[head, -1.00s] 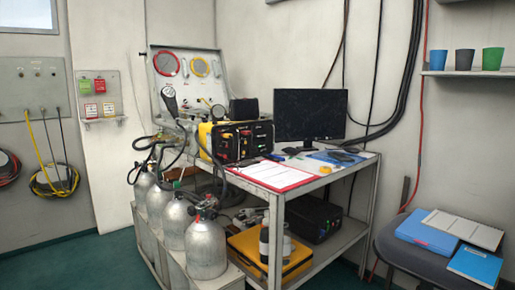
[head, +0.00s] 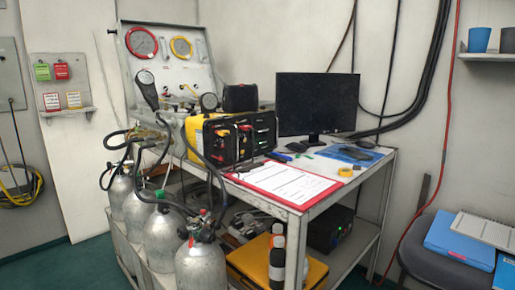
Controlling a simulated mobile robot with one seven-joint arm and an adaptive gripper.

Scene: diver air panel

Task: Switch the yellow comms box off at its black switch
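The yellow comms box (head: 197,137) stands on the upper shelf of the metal bench, in the middle of the head view. Its black front panel (head: 228,143) faces right and toward me, with red and yellow parts, knobs and cables on it. The black switch is too small to tell apart from the other fittings on that panel. A black handset or microphone on a neck (head: 146,88) stands to the left of the box. My gripper is not in view.
A red-edged clipboard (head: 317,190) lies before the box; a monitor (head: 317,103) stands to its right. Gas cylinders (head: 202,264) with hoses crowd the bench's left side. A gauge panel (head: 158,68) rises behind. A chair with blue folders (head: 457,240) is at right.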

